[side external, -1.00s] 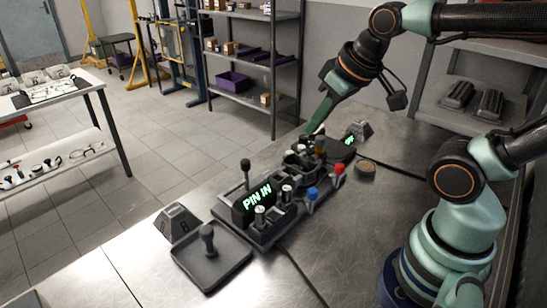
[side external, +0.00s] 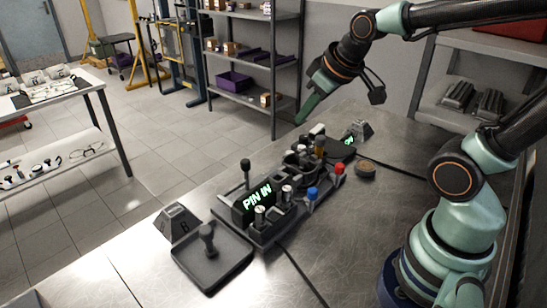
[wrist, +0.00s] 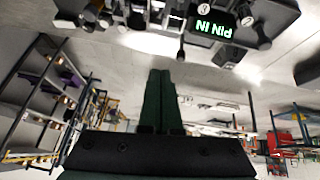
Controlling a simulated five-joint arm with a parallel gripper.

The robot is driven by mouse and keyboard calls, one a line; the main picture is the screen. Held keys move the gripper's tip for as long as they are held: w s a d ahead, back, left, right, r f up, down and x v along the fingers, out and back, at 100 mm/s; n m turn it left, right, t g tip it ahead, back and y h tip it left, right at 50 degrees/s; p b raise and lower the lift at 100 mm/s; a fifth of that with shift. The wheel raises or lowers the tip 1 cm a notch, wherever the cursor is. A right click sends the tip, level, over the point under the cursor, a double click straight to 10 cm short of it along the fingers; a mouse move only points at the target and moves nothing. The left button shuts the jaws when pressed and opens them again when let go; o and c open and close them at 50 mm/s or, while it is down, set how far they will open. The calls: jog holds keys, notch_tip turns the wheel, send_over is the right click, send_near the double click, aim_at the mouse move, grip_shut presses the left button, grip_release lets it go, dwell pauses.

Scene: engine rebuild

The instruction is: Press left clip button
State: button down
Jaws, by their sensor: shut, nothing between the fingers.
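A dark fixture (side external: 262,236) lies on the metal bench, with a display (side external: 257,200) lit with green "PIN IN". Its front edge carries a blue-topped knob (side external: 312,194) and a red-topped knob (side external: 340,169). A cluster of dark and metal parts (side external: 301,160) sits at its far end. I cannot tell which part is the left clip button. My gripper (side external: 299,122) is shut and empty, above and just beyond the far end of the fixture, apart from it. In the wrist view its closed fingers (wrist: 160,73) point toward the fixture, and the display (wrist: 213,29) appears upside down.
A tray with an upright dark handle (side external: 207,237) and a wedge block (side external: 178,222) lie at the near left. A round disc (side external: 365,167) and a second small green display (side external: 348,140) are at the right. Bare bench lies right of the fixture.

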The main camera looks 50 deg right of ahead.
jog(key=w+d+f+n+t+h, duration=0.1)
jog(key=w+d+f+n, duration=0.15)
jog(key=w+d, duration=0.45)
jog(key=n+t+h, duration=0.1)
jog(key=n+h, duration=0.1)
send_over(301, 148)
notch_tip(301, 148, down, 6)
jog(key=shift+s+d+f, duration=0.15)
jog(key=shift+s+d, duration=0.2)
jog(key=shift+d, duration=0.05)
jog(key=shift+m, duration=0.25)
jog(key=shift+f, duration=4.4)
jog(key=shift+f, duration=0.2)
jog(key=shift+a+f, duration=0.1)
jog(key=shift+f, duration=0.1)
jog(key=shift+f, duration=0.5)
jog(key=shift+r, duration=0.9)
